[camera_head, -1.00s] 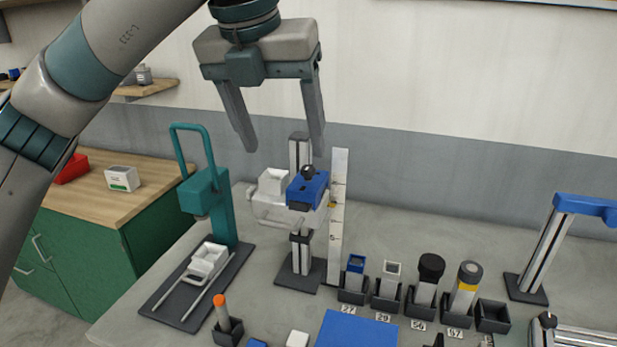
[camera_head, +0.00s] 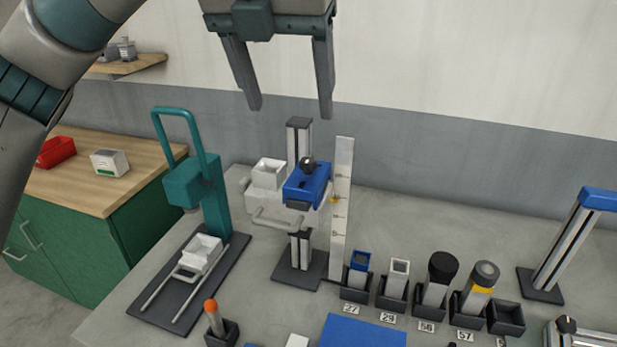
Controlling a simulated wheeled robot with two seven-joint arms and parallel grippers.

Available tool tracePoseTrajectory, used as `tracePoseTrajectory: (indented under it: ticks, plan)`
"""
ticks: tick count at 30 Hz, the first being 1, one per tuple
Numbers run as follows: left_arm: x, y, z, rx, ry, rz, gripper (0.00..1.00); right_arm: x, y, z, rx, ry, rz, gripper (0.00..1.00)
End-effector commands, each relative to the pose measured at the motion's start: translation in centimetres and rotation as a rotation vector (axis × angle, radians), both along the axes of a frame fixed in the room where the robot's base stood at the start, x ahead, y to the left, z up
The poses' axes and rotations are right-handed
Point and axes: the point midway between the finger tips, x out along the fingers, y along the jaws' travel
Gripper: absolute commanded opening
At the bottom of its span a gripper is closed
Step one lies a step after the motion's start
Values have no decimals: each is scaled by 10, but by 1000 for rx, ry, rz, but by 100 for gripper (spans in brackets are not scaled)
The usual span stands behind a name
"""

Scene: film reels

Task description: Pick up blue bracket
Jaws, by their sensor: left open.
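The blue bracket (camera_head: 308,183) with a black knob on top is mounted on an upright metal post (camera_head: 299,147) with a dark base. A white carriage with a handle (camera_head: 266,176) sits on its left side. My left gripper (camera_head: 290,110) hangs from above with its two grey fingers spread wide and empty. In the picture its fingertips are above the bracket and apart from it. My right gripper is not in view.
A white ruler (camera_head: 342,205) stands just right of the post. A teal press (camera_head: 200,185) stands to the left. Several dark bins (camera_head: 391,301) with small parts line the front right. A blue mat (camera_head: 362,332) lies at the front. A blue-topped stand (camera_head: 562,245) is at the right.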

Motion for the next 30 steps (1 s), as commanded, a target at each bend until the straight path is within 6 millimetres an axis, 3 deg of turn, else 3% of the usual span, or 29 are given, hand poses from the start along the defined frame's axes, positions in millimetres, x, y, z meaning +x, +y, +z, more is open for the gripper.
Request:
tracePoseTrajectory:
  ticks: [10, 15, 24, 30]
  plan:
    - [10, -3, -25, 0, 5, -2, 69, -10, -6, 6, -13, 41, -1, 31]
    - [18, -6, -46, 0, 5, -2, 69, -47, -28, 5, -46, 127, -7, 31]
    - [38, -12, -93, 0, 5, 1, 69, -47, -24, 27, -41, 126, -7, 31]
    - [44, -15, -110, 0, 2, 0, 69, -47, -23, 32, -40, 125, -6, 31]
